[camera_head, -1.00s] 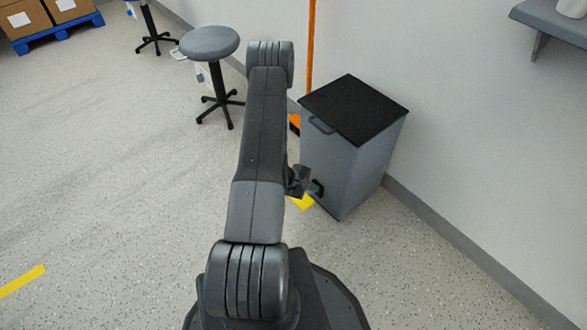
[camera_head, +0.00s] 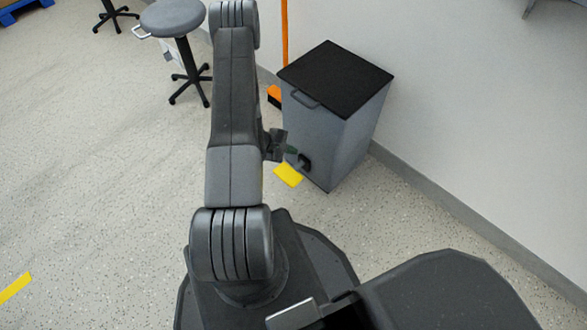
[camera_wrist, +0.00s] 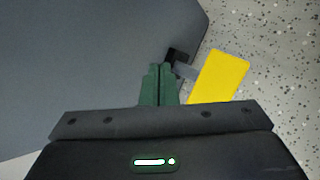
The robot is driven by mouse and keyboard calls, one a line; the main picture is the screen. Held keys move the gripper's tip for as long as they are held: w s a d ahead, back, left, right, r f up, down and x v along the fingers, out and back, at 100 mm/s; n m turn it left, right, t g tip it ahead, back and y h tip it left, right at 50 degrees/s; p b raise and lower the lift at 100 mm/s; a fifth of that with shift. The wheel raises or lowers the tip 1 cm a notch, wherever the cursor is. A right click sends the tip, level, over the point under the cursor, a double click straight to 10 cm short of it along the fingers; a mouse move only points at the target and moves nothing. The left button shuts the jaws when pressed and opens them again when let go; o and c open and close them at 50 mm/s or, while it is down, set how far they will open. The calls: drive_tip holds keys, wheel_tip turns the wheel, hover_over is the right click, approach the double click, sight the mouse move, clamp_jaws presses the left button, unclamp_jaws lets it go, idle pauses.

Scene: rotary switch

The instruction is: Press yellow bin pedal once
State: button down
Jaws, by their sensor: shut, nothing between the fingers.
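The yellow pedal (camera_head: 288,175) sticks out at the foot of a grey bin (camera_head: 341,135) with a black lid. My gripper (camera_wrist: 159,68) has green fingers pressed together and holds nothing. It points at the bin's grey front (camera_wrist: 90,60). I cannot tell whether the fingertips touch the dark bracket behind them. In the head view my gripper (camera_head: 291,151) is small beside the bin, near and above the pedal. The lid is closed.
An orange broom (camera_head: 276,95) stands behind the bin against the white wall (camera_head: 480,130). A grey stool (camera_head: 175,20) on a wheeled base stands at the back left. The speckled floor (camera_head: 90,160) on the left is open, with a yellow tape strip (camera_head: 14,287).

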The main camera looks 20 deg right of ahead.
drive_tip(key=b, duration=0.4)
hover_over(290, 171)
drive_tip(key=f, duration=0.7)
drive_tip(key=shift+w+d, duration=0.3)
drive_tip(key=shift+f+b, duration=0.45)
drive_tip(key=shift+f, duration=0.25)
drive_tip(key=shift+f, duration=0.1)
idle(0.5)
drive_tip(key=shift+f+b, duration=0.3)
drive_tip(key=shift+b, duration=0.4)
drive_tip(key=shift+f+b, duration=0.3)
drive_tip(key=shift+s+a+f+b, duration=0.1)
drive_tip(key=shift+s+f+b, duration=0.05)
drive_tip(key=shift+f+b, duration=0.65)
drive_tip(key=shift+s+a+f+b, duration=0.1)
drive_tip(key=shift+f+b, duration=0.6)
drive_tip(key=shift+f, duration=0.1)
idle(1.2)
idle(0.3)
drive_tip(key=shift+w+a+r+p, duration=0.1)
drive_tip(key=shift+r+p, duration=0.65)
drive_tip(key=shift+r, duration=1.5)
